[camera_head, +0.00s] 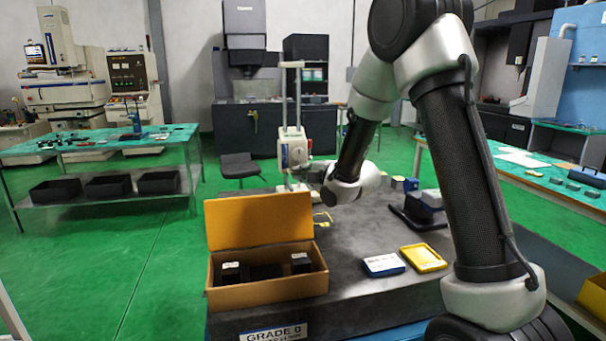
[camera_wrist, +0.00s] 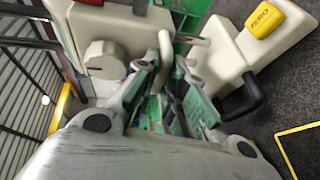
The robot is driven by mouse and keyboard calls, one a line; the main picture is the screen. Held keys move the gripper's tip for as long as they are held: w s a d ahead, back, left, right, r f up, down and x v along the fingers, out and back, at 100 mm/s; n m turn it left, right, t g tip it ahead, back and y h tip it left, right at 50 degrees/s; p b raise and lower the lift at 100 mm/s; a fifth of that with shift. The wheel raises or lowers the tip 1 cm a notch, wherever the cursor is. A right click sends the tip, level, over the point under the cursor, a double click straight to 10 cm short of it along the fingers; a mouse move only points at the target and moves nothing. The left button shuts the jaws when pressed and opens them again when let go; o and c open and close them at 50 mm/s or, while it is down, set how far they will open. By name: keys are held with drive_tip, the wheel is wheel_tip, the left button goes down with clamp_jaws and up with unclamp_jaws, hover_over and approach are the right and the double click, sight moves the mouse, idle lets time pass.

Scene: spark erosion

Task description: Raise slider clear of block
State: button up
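The slider (camera_head: 293,150) is a pale box with a small blue-and-red label on the twin upright columns (camera_head: 298,95) of a height gauge, behind the open wooden box. In the wrist view the pale slider body (camera_wrist: 125,40) fills the top left, with a round knob and a curved pale handle (camera_wrist: 165,48). My gripper (camera_wrist: 167,75) reaches to it from the right in the head view. Its two fingers, with green pads, stand beside the handle; whether they touch or clasp it is unclear. I cannot make out the block under the slider.
The dark surface plate (camera_head: 350,235) carries an open wooden box (camera_head: 265,285), a blue-and-white case (camera_head: 383,264) and a yellow case (camera_head: 423,258).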

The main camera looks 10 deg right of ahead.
clamp_jaws()
wheel_tip(320, 180, up, 6)
drive_tip(key=shift+f, duration=0.15)
drive_tip(key=o, duration=0.7)
unclamp_jaws()
drive_tip(key=shift+c, duration=0.2)
approach(299, 155)
drive_tip(key=v, duration=0.4)
